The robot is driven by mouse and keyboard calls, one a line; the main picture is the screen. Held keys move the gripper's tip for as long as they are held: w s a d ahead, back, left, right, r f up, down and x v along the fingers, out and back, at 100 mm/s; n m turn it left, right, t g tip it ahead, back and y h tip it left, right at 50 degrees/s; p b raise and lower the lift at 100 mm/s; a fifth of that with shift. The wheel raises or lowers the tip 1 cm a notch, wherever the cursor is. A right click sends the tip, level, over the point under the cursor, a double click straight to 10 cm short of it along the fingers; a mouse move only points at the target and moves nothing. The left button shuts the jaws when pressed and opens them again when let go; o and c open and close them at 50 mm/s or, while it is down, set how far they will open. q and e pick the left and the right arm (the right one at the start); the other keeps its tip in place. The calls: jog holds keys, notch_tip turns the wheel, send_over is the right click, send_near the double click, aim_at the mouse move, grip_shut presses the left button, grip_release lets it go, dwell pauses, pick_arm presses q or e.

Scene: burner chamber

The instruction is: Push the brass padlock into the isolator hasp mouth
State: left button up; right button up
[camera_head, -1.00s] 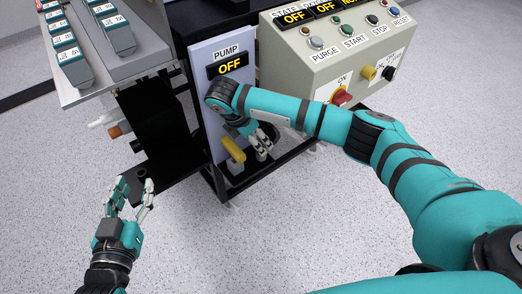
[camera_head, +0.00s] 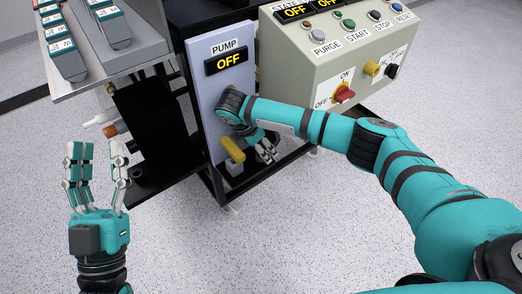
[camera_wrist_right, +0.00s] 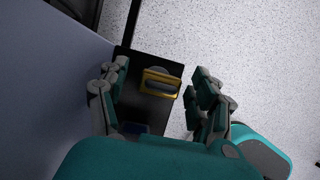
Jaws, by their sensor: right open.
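A gold rectangular frame with grey inside (camera_wrist_right: 160,83), which looks like the brass padlock, shows over a black ledge (camera_wrist_right: 150,110) in the right wrist view. My right gripper's fingers stand open on either side of it, with gaps on both sides. In the head view my right gripper (camera_head: 264,152) is low in front of the pump panel (camera_head: 205,95), right of a yellow handle-like piece (camera_head: 232,148) on a pale block. I cannot tell whether that piece is the padlock or part of the isolator. The hasp mouth is not discernible. My left gripper (camera_head: 98,160) is open and empty, fingers up.
A sloped control box (camera_head: 300,70) with several buttons and a red knob (camera_head: 344,94) stands at the upper right. A metal shelf (camera_head: 110,78) with grey labelled units is at the upper left, above a pipe fitting (camera_head: 103,120). The speckled floor in front is clear.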

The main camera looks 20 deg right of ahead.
aim_at(261, 143)
jog(key=c, duration=1.3)
jog(key=shift+c, duration=0.2)
pick_arm(q)
jog(key=shift+w, duration=0.1)
pick_arm(e)
jog(key=shift+r, duration=0.15)
jog(key=r+p, duration=0.2)
jog(key=r, duration=0.1)
jog(key=shift+s+r, duration=0.2)
jog(key=shift+r, duration=0.1)
pick_arm(q)
notch_tip(261, 143, down, 14)
jog(key=w+a+g+y+p, duration=0.2)
jog(key=g+y, duration=0.1)
jog(key=g, duration=0.7)
jog(key=s+a+f+n+g+y+p, duration=0.1)
jog(key=s+a+f+g+y+p, duration=0.2)
jog(key=s+f+g, duration=0.7)
jog(key=shift+s+a+f+p, duration=0.35)
jog(key=shift+s+a+f, duration=0.5)
jog(key=shift+s, duration=0.6)
pick_arm(e)
jog(key=s+a+r, duration=0.1)
jog(key=s+a, duration=0.1)
jog(key=s, duration=1.3)
jog(key=shift+s+a, duration=0.2)
jog(key=shift+a, duration=0.2)
